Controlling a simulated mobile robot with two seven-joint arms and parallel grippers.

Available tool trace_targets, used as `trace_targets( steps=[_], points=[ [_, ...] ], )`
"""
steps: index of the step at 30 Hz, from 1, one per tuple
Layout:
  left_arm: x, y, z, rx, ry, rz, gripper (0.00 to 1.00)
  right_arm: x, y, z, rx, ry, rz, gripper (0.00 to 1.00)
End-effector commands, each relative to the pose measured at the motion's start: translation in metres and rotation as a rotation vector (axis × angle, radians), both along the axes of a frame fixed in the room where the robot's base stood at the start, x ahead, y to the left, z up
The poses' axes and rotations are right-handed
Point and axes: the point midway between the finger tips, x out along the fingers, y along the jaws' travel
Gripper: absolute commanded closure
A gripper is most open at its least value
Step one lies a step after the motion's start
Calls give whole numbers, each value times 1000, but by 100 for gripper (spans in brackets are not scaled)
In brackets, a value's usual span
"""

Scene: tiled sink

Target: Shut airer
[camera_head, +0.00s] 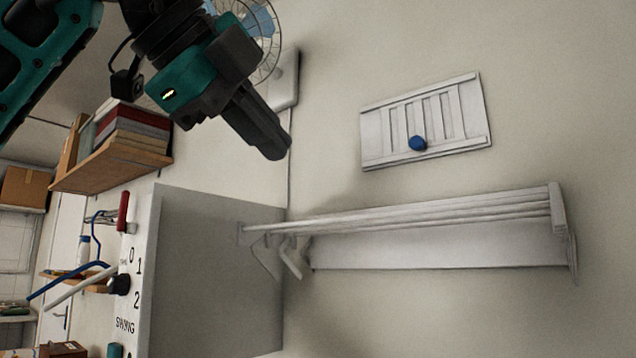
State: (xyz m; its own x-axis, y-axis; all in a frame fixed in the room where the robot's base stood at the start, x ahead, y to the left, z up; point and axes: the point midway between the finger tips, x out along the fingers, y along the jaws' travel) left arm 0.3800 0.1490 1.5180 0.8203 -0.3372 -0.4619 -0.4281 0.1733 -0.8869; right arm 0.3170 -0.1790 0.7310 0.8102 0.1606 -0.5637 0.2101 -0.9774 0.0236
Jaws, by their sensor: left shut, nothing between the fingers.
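A white rack of long parallel rails (410,217) sticks out from the wall at lower right, with an end bracket at its right and hooked pieces at its left. A white slatted panel (378,133) with a blue round knob (417,143) is on the wall above it. I cannot tell for sure which of the two is the airer. My left gripper (276,150) is shut and empty, at upper centre, left of the slatted panel and above the rails, appearing apart from both. My right gripper is not in view.
A grey-sided cabinet (215,270) with printed numbers on its front stands at lower left. A wooden shelf (110,165) with books is above it at left. A wire-caged fan (262,30) is behind my left arm. The wall around the slatted panel is clear.

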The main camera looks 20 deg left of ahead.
Motion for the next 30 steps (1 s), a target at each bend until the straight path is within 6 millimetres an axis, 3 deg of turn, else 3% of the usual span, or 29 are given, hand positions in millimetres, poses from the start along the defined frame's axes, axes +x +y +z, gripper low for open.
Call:
trace_targets(
  steps=[5, 15, 18, 24, 30],
  points=[
    [21, -8, -13, 2, 4, 1, 100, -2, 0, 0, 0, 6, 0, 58],
    [80, -32, -45, 3, 3, 0, 100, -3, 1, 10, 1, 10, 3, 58],
    [95, -39, -46, 2, 2, 0, 100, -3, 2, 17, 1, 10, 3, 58],
    [113, -46, -51, 1, 0, 0, 100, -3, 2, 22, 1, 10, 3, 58],
    [117, -47, -53, 1, -1, 0, 100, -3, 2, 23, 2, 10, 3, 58]
  ],
)
